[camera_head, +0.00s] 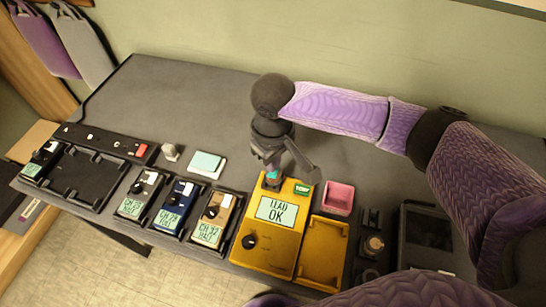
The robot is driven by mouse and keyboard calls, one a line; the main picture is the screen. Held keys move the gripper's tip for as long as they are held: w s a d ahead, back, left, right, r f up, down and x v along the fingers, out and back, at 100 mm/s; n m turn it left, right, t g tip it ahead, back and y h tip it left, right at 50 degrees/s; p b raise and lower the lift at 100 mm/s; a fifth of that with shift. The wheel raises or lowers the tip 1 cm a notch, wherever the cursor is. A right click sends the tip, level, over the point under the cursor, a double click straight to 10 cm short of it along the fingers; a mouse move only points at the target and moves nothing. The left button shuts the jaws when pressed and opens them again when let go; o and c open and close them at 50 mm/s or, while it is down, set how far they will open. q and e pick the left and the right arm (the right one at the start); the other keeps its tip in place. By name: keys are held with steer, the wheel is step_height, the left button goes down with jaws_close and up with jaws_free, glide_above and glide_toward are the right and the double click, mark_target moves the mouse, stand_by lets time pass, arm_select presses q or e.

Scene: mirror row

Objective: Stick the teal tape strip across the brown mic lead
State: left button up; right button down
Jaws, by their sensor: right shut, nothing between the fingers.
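My right gripper (277,163) points down at the top left end of the yellow box (267,260), whose screen reads "LEAD OK". The gripper is shut and holds nothing. A small teal patch (272,174) shows just below the fingertips, on a dark piece at the box's top edge. It may be the teal tape strip; the gripper partly hides it, and I cannot tell how it lies. I cannot make out a brown mic lead clearly. My left gripper is not in view.
A pink bin (339,198) and an empty yellow tray (323,250) are right of the box. Several small units with screens stand at left, by a black strip (95,140) with a red switch. A pale teal pad (207,164) lies behind them. The back left tabletop is clear.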

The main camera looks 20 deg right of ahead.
steer(key=shift+f, duration=0.8)
steer(key=shift+r, duration=0.1)
stand_by(0.8)
step_height(320, 180, up, 7)
steer(key=p, duration=0.8)
steer(key=shift+r+p, duration=0.1)
steer(key=shift+p, duration=0.25)
steer(key=shift+f, duration=0.2)
